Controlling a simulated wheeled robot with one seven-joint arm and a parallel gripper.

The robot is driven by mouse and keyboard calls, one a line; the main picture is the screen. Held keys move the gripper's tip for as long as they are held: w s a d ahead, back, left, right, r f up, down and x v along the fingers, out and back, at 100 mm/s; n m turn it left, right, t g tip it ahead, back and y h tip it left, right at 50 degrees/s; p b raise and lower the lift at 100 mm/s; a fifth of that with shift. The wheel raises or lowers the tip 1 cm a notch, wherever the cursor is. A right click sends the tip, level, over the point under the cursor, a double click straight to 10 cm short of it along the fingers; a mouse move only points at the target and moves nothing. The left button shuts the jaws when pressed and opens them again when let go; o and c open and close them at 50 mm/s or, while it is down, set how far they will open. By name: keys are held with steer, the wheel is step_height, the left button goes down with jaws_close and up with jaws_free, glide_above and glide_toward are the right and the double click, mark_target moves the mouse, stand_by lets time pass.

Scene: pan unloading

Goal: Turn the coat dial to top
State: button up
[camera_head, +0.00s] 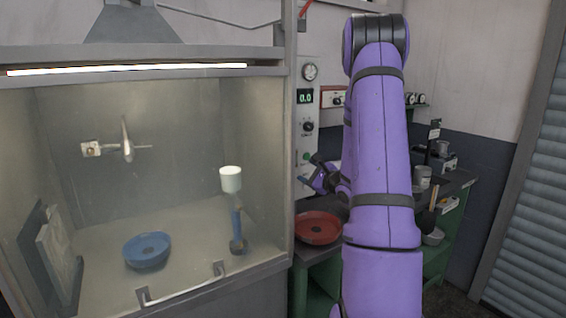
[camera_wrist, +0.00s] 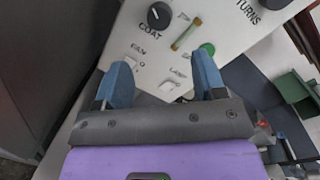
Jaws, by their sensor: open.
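The coat dial (camera_wrist: 158,15) is a round black knob on a pale control panel, near the top of the wrist view, with the word COAT beneath it. A small white mark on it appears to point to the upper left of the picture. My gripper (camera_wrist: 163,62) is open and empty, its blue fingers apart below the dial and not touching it. In the head view my gripper (camera_head: 320,178) is low in front of the control panel (camera_head: 298,140), partly hidden by my purple arm.
Fan and lamp switches sit below. A red pan (camera_head: 318,228) lies on the bench under my gripper. A glass-fronted booth (camera_head: 292,200) stands left.

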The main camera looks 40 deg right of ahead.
steer(key=w+d, duration=0.1)
steer(key=w, duration=0.9)
steer(key=shift+w, duration=0.25)
steer(key=c, duration=0.9)
